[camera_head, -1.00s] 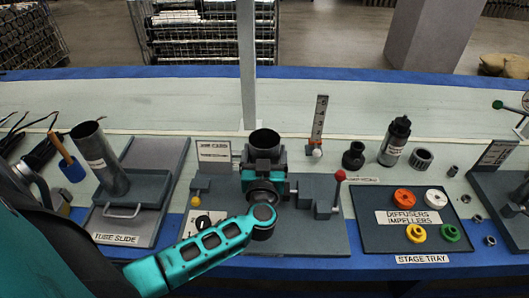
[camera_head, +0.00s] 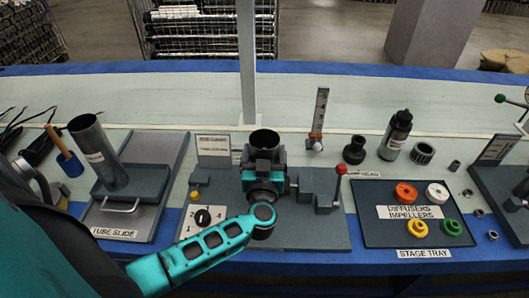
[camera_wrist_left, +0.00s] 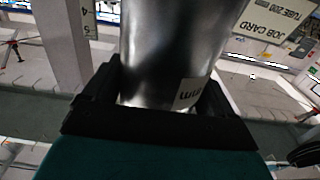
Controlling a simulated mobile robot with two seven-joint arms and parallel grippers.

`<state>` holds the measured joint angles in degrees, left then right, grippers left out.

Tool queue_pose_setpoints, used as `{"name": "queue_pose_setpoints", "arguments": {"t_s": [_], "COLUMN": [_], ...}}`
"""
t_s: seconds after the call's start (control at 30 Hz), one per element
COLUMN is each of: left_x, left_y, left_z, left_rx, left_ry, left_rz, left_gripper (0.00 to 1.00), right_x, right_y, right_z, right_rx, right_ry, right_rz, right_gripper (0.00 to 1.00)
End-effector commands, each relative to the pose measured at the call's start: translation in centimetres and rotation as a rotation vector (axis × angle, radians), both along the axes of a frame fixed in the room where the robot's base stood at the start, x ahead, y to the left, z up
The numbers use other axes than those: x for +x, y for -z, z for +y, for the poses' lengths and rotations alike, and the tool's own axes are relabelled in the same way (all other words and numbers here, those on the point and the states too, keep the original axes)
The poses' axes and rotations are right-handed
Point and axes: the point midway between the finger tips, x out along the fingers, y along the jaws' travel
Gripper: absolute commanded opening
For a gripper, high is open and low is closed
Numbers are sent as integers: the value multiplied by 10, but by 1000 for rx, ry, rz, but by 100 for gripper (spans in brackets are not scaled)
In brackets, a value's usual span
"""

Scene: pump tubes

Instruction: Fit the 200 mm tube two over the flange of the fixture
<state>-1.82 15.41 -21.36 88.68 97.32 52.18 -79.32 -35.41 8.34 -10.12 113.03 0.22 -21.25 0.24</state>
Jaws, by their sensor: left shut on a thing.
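My left gripper (camera_head: 264,158) is shut on a dark metal tube (camera_head: 264,137) above the middle of the fixture plate (camera_head: 318,232). The tube stands about upright with its open top showing. In the left wrist view the gripper (camera_wrist_left: 150,110) closes around the shiny tube (camera_wrist_left: 170,50), and a label ending in "mm" shows on its side. The tube's lower end and the flange are hidden behind my gripper and arm, so I cannot tell whether they touch. My right gripper is not in view.
A second tube (camera_head: 98,152) leans in the tube slide (camera_head: 164,183) at left. A job card (camera_head: 212,145), an upright scale (camera_head: 320,111) and a red-knobbed lever (camera_head: 341,169) surround the held tube. The stage tray (camera_head: 383,232) holds coloured rings at right.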

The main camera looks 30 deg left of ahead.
Motion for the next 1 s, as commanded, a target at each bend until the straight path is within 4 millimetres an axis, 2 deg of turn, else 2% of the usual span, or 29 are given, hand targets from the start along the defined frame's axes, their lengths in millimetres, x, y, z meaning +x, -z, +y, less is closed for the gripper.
{"name": "queue_pose_setpoints", "arguments": {"t_s": [0.17,0.2,0.33,0.67,0.77,1.0], "left_x": [1,1,1,-5,-16,-61], "left_y": [3,3,3,5,4,4], "left_z": [0,0,0,-3,-9,-37], "left_rx": [0,0,0,-2,-3,-5], "left_ry": [0,0,0,0,0,0], "left_rz": [-4,-5,-4,3,3,4], "left_gripper": [36,86,99,100,100,100], "right_x": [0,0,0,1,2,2], "right_y": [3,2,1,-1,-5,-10], "right_z": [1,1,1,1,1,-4], "right_rx": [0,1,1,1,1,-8], "right_ry": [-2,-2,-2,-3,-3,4], "right_rz": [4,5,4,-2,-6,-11], "right_gripper": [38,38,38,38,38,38]}}
